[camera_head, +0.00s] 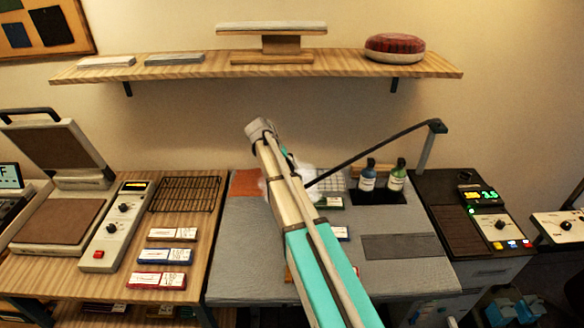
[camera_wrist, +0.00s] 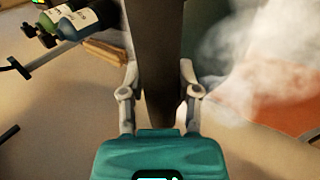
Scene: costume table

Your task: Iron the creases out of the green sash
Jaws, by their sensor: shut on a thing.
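My gripper (camera_wrist: 158,72) is shut on a dark brown, bar-like thing (camera_wrist: 158,35), which runs up between the two fingers in the wrist view. It looks like an iron's handle, but its sole is not visible. White steam (camera_wrist: 240,50) drifts beside it, over an orange patch (camera_wrist: 280,95), which also shows at the board's back left in the head view (camera_head: 245,183). My arm covers the middle of the grey ironing board (camera_head: 235,265) and hides my gripper in the head view.
A blue bottle (camera_head: 367,178) and a green bottle (camera_head: 397,176) stand at the board's back right. A dark cable (camera_head: 375,150) runs from a post (camera_head: 430,150) toward my arm. A heat press (camera_head: 65,200) stands left, a control unit (camera_head: 490,220) right. A shelf (camera_head: 200,66) hangs above.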

